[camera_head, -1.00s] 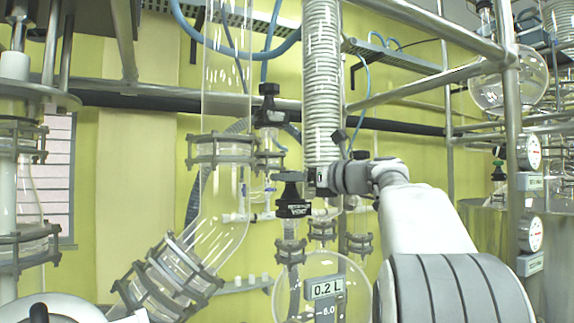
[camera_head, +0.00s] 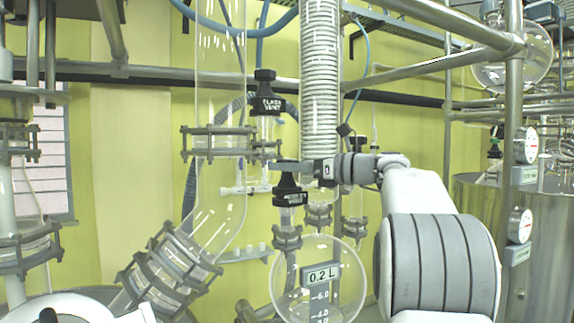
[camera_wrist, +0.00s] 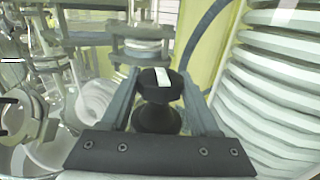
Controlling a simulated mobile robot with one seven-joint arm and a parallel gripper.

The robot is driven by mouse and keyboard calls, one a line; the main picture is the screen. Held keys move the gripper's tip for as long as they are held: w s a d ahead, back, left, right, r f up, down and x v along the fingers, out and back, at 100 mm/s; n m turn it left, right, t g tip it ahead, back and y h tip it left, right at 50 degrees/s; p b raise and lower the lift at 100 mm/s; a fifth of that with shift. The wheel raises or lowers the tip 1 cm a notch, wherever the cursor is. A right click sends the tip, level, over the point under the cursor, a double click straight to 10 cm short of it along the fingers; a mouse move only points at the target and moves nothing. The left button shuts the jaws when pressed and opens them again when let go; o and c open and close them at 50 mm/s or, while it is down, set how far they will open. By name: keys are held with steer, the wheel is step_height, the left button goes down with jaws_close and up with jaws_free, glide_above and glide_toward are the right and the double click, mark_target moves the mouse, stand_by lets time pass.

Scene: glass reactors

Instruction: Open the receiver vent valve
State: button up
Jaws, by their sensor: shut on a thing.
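The receiver vent valve has a black knob (camera_head: 289,193) with a small white label. It stands upright on a short clamped glass neck above the round glass receiver (camera_head: 296,288). My gripper (camera_head: 300,170) reaches in from the right and is shut on the upper part of the knob. In the wrist view, the black knob (camera_wrist: 155,118) sits between the two grey fingers of my gripper (camera_wrist: 160,88), with a white mark on its top. The far side of the knob is hidden, and I cannot tell how far it is turned.
Another black-capped valve (camera_head: 265,97) with a vent label stands higher to the left. A ribbed white coil column (camera_head: 321,90) rises close behind my gripper. A wide glass pipe (camera_head: 218,205) is to the left, and metal rails (camera_head: 430,20) cross at upper right.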

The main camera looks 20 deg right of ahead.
steer(key=shift+f, duration=0.2)
steer(key=o, duration=1)
steer(key=shift+o, duration=0.4)
steer(key=shift+r, duration=0.1)
steer(key=shift+b, duration=0.45)
